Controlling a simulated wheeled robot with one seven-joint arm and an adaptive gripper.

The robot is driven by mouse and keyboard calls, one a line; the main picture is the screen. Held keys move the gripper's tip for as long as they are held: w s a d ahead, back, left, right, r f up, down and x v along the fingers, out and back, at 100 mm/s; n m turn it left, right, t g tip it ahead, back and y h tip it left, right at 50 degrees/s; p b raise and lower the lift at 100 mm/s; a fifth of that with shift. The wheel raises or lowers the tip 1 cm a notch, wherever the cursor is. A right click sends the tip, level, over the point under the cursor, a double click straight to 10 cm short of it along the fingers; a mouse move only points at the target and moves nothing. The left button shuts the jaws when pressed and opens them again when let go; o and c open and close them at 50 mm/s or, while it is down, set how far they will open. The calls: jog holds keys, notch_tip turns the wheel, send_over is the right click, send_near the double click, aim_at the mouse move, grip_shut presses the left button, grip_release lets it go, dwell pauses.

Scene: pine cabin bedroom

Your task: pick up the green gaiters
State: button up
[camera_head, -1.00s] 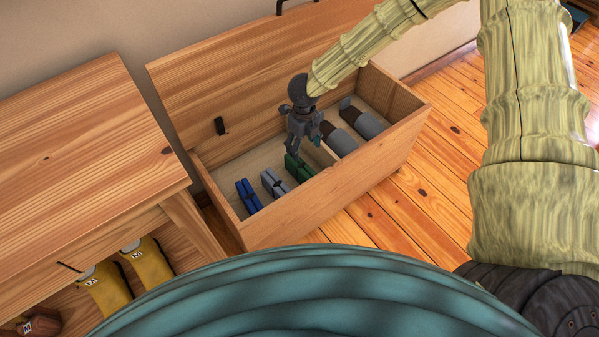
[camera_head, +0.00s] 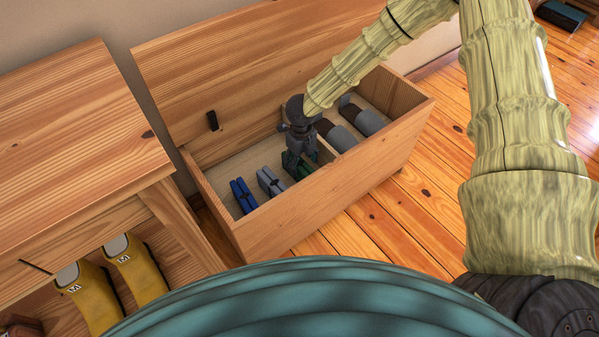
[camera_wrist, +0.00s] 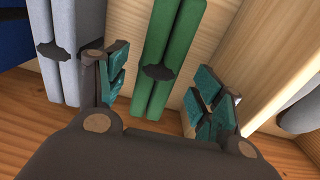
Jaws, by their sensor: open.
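The green gaiters (camera_wrist: 172,55) lie flat in the open wooden chest, a folded pair with a dark band around the middle. In the head view they (camera_head: 305,165) are partly hidden behind my gripper (camera_head: 298,160). In the wrist view my gripper (camera_wrist: 160,100) is open, with one teal-padded finger on each side of the gaiters. The right finger stands clear of them; the left finger is in the gap between the green pair and the grey pair. I cannot tell how far above the chest floor the fingertips are.
Grey gaiters (camera_head: 270,182) and blue gaiters (camera_head: 243,196) lie to the left. A wooden divider (camera_wrist: 265,70) separates them from grey-and-brown rolled items (camera_head: 341,138) on the right. The chest's front wall (camera_head: 340,188) is close. A cabinet with yellow boots (camera_head: 136,268) stands left.

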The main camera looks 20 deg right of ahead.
jog(key=shift+w+a+f+b, duration=0.15)
jog(key=shift+f+b, duration=0.55)
jog(key=shift+f, duration=0.65)
jog(key=shift+a+f+b, duration=0.1)
jog(key=shift+f+b, duration=0.55)
jog(key=shift+f, duration=0.65)
jog(key=c, duration=1.2)
